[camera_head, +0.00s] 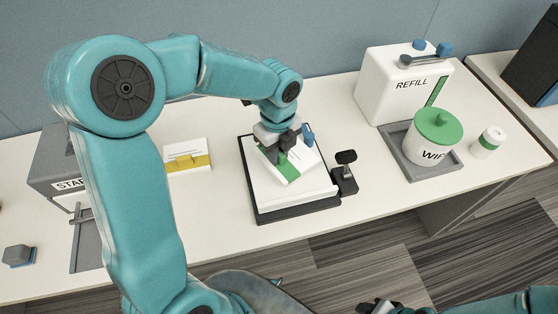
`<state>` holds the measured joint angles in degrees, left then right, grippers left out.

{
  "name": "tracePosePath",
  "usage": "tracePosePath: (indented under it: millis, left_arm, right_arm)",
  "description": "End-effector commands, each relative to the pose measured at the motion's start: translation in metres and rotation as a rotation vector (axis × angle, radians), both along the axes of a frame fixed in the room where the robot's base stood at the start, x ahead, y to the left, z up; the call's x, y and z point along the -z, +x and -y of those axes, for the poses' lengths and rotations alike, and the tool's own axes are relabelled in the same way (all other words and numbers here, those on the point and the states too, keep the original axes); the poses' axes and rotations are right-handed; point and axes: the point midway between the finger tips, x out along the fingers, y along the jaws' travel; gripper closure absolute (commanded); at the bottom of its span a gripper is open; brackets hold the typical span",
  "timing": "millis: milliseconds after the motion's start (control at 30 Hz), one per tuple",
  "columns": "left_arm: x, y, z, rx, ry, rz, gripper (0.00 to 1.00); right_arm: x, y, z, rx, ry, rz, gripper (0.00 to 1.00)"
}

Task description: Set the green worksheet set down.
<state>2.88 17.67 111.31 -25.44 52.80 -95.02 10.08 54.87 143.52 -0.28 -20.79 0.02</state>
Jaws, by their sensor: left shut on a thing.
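The green worksheet set (292,171), white sheets with a green band, is in the jaws of my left gripper (277,152). The set is tilted in the picture over a white pad in a black-edged tray (262,216). I cannot tell whether its underside touches the pad. Part of the set is hidden by the gripper. My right gripper (378,306) shows only partly at the bottom edge, dark and empty-looking, and its jaws cannot be made out.
A yellow-banded worksheet set (188,157) lies left of the tray. A black-topped device (345,176) stands at the tray's right edge. A white REFILL box (395,90) and green-lidded wipes tub (432,142) stand right. A grey box (58,168) stands left. Table (215,210) is bare around the tray's left.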

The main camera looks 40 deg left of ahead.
Motion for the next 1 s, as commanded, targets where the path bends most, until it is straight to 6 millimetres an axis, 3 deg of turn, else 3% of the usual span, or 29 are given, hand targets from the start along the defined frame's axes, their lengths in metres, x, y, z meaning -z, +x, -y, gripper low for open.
tracePosePath:
  millis: [300,700,733,800,1000]
  left_arm:
    - [0.043,0.003,0.0,0.0,-0.001,-0.001,1.0]
    - [0.049,0.003,0.0,0.0,0.0,0.001,1.0]
    - [0.048,0.003,0.0,0.0,0.0,0.001,0.72]
    - [0.048,0.003,0.0,0.0,0.0,0.001,0.53]
    - [0.047,0.003,0.0,0.0,0.0,0.001,0.53]
  right_arm:
    - [0.003,0.0,0.0,0.0,0.0,0.0,0.57]
    - [0.006,0.0,0.0,0.0,0.0,0.0,0.57]
    - [0.006,0.0,0.0,0.0,0.0,0.0,0.57]
    - [0.005,0.0,0.0,0.0,0.0,0.0,0.57]
    - [0.005,0.0,0.0,0.0,0.0,0.0,0.57]
